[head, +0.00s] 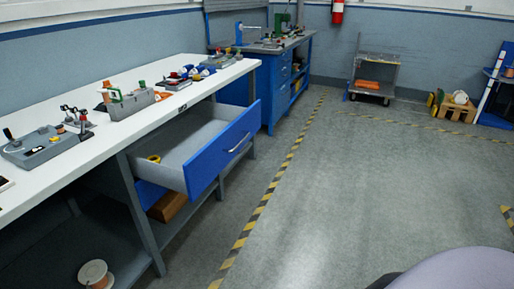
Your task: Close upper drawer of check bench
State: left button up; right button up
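The check bench is the long white-topped bench (55,182) along the left side of the head view. Its upper drawer (207,167) is pulled far out to the right, with a blue front and a pale handle (240,142). The drawer's grey inside shows, and a small yellow thing (154,158) lies in it near the front-left corner. Part of a lower blue panel (150,194) shows beneath the open drawer; the rest of it is hidden. Neither of my grippers is in view.
Devices, including a grey block with orange and green parts (130,102), stand on the bench top. A brown box (168,207) and a spool (95,274) are below. A blue workbench (275,95) and cart (374,78) stand behind. Floor right of the striped line (258,212) is clear.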

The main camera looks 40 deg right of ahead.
aim_at(194, 147)
jog(key=z, duration=0.85)
jog(key=i+l, duration=0.1)
jog(key=i, duration=0.6)
jog(key=i+l+u, duration=0.1)
jog(key=i, duration=0.55)
